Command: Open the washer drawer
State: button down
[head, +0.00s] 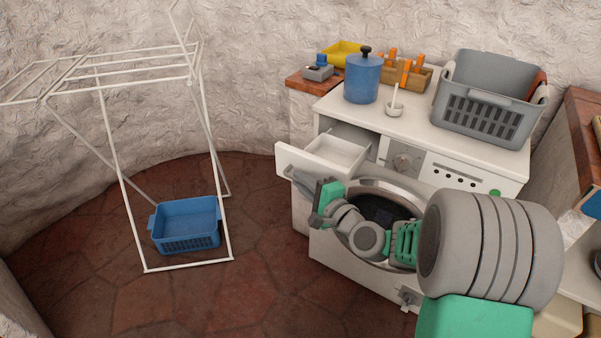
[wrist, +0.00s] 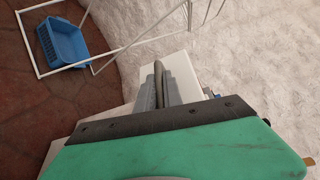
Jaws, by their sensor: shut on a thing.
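The white washer (head: 340,254) stands against the wall with its round door (head: 378,212) in the front. Its drawer (head: 330,152) is at the upper left of the front and is pulled well out, with the pale inside showing. My gripper (head: 298,183) is at the drawer's front panel, shut on the drawer handle. In the wrist view, the grey handle (wrist: 161,72) lies between the fingers of my gripper (wrist: 162,92), against the white drawer front (wrist: 184,72). My arm hides part of the washer's front.
A grey laundry basket (head: 487,110), a blue lidded pot (head: 362,80) and a small white mortar (head: 395,108) stand on the washer top. A white drying rack (head: 120,170) stands left, with a blue basket (head: 187,224) under it. The floor between is clear.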

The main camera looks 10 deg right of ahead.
dwell(0.3)
jog(key=c, duration=1.5)
grip_release()
jog(key=v, duration=0.8)
